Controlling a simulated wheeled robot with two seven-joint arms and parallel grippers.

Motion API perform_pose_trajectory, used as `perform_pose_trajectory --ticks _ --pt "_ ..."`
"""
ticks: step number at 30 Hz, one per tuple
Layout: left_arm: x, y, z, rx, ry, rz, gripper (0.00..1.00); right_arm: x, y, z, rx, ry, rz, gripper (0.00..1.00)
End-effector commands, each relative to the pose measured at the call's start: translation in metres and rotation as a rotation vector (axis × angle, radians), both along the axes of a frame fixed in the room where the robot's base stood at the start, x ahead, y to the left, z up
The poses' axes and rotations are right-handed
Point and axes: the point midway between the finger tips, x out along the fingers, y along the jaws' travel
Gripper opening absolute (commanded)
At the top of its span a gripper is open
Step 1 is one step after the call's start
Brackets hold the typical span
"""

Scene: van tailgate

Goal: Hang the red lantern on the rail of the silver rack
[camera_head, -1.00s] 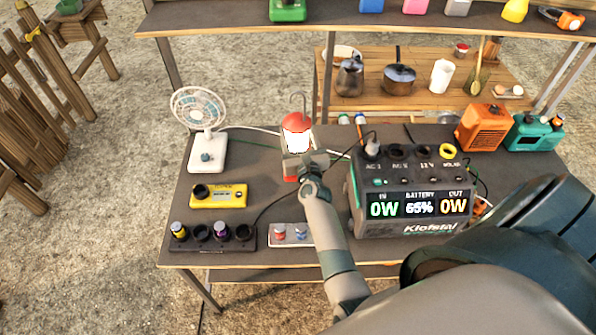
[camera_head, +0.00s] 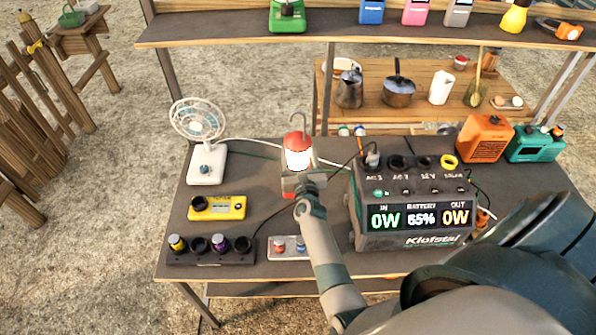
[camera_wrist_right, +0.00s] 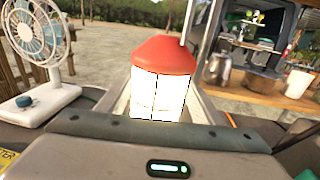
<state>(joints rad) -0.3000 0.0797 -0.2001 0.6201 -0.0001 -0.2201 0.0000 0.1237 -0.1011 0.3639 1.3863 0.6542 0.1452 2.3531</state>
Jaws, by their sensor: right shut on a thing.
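The red lantern (camera_head: 299,155) has a red cap, a glowing white body and a thin wire hook on top. It is upright in front of my right gripper in the head view, left of the power station. My right gripper (camera_head: 299,180) is shut on the lantern's lower part. In the right wrist view the lantern (camera_wrist_right: 160,85) stands between the two fingers, its base hidden by the gripper body. I cannot make out a silver rack or its rail for certain in either view. My left gripper is not in view.
A white fan (camera_head: 205,160) stands at left, a yellow meter (camera_head: 217,207) and a dark socket strip (camera_head: 210,250) in front of it. The power station (camera_head: 415,205) is close on the right. A raised shelf (camera_head: 220,30) crosses the back; a wooden bench (camera_head: 420,115) with pots is behind.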

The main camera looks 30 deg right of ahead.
Motion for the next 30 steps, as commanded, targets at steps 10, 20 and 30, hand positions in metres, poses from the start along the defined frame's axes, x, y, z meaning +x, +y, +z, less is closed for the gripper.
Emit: perform_pose_trajectory --ticks 10,20,30 --pt "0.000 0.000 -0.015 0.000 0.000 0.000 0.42 0.001 0.000 -0.016 -0.002 -0.006 -0.001 0.17" --pt "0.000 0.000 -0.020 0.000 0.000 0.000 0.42 0.001 0.000 -0.022 -0.001 -0.005 -0.001 0.17" --pt "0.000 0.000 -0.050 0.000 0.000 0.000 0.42 0.001 0.000 -0.058 -0.001 -0.005 -0.001 0.17"
